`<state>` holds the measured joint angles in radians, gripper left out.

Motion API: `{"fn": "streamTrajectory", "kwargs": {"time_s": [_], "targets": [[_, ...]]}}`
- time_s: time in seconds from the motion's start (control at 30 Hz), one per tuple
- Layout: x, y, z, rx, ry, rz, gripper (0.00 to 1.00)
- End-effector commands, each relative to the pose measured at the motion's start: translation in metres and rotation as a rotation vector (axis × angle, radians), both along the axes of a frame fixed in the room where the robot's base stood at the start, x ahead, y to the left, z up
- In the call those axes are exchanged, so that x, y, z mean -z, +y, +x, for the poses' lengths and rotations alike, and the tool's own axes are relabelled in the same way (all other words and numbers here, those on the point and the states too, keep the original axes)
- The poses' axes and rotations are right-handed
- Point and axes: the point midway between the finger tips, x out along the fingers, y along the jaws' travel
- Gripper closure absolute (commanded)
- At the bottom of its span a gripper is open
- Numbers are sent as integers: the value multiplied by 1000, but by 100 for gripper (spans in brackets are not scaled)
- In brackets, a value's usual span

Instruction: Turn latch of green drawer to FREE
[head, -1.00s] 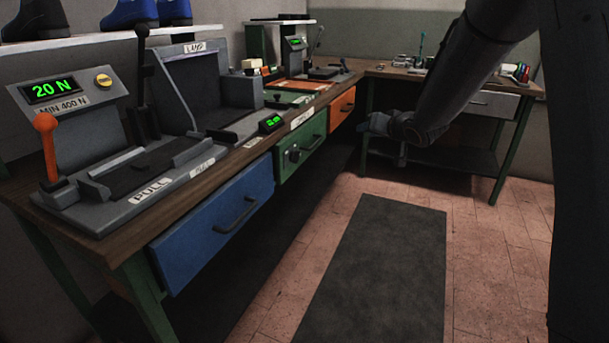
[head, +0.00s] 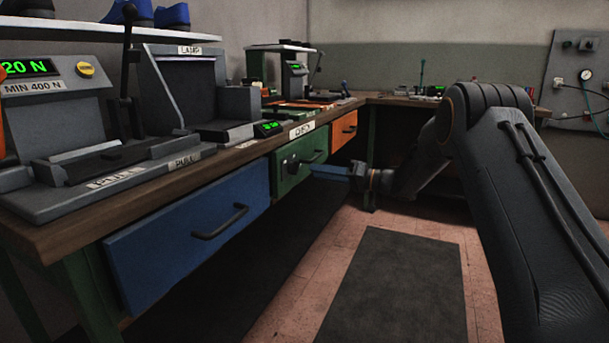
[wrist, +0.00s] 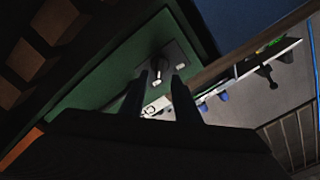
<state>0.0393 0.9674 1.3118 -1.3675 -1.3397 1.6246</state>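The green drawer (head: 287,181) is in the bench front, between a blue and an orange drawer, and looks shut. Its latch (head: 293,163) is a dark plate with a knob on the drawer's left part. In the wrist view the latch knob (wrist: 158,66) shows just beyond my fingertips, roughly between them. Small pale marks on the plate are too small to read, so I cannot tell its setting. My gripper (head: 314,170) is in front of the green drawer, pointing at it. In the wrist view my gripper (wrist: 161,77) is open and empty, its two fingers apart.
The blue drawer (head: 190,235) with its bar handle is at the left. The orange drawer (head: 343,130) is beyond the green one. The wooden bench top (head: 235,155) overhangs the drawers and carries machines. The floor around the dark mat (head: 400,290) is clear.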

Motion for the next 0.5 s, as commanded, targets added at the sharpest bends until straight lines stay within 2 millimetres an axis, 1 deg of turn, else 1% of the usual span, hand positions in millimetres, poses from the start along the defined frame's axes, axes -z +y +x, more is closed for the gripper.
{"fn": "streamTrajectory", "kwargs": {"time_s": [0.03, 0.1, 0.23, 0.4, 0.5], "targets": [[1, 9, 2, -2, 0, 1, 71], [1, 20, 6, -3, -1, 0, 71], [1, 38, 13, -1, -1, 0, 71], [0, 52, 19, 1, -1, 0, 71], [0, 56, 20, 1, -1, 0, 71]]}}
